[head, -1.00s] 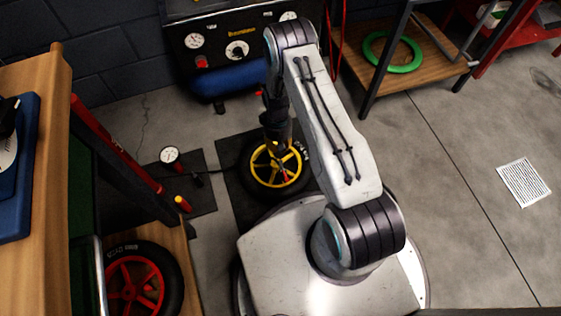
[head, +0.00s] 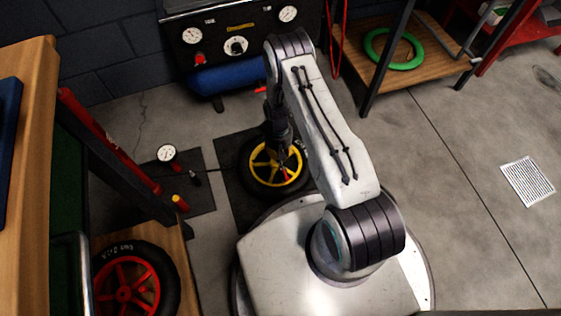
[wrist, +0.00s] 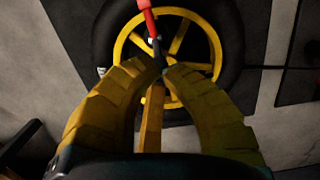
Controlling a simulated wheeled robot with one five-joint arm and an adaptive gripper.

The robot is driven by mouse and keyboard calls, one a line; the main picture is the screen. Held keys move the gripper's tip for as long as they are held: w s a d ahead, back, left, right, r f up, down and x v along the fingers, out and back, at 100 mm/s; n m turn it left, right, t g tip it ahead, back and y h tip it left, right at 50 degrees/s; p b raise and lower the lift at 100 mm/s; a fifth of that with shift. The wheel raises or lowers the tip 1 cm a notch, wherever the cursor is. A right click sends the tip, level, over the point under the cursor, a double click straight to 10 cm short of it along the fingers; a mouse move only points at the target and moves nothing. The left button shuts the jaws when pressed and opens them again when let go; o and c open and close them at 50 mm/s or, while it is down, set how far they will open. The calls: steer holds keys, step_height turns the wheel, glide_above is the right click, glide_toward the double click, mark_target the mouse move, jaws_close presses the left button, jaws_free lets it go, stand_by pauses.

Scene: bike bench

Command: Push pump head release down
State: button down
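A wheel with a yellow rim and black tyre (head: 250,184) lies flat on a dark mat. The pump head, with a red lever (wrist: 147,16) and a dark stem below it, is over the rim in the wrist view. Its red part (head: 286,174) also shows small in the head view. My gripper (wrist: 163,68) points down over the wheel, its two curved fingers nearly meeting at the tips. The tips are just below the pump head in the picture. They hold nothing that I can make out, and contact with the lever cannot be told.
A pump gauge (head: 166,153) stands on the mat to the left, with a dark hose towards the wheel. A red-rimmed wheel (head: 124,294) and a wooden bench (head: 38,150) are at left. A blue compressor (head: 228,79) stands behind.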

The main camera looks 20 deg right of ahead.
steer(key=shift+f, duration=0.45)
step_height(320, 180, down, 3)
steer(key=b, duration=0.2)
steer(key=shift+s+r+b, duration=0.1)
steer(key=shift+r+b, duration=0.05)
steer(key=shift+b, duration=0.15)
steer(key=shift+r, duration=0.1)
steer(key=w, duration=0.1)
steer(key=w+r, duration=0.1)
steer(key=w, duration=0.1)
steer(key=shift+a, duration=0.1)
steer(key=shift+r, duration=0.15)
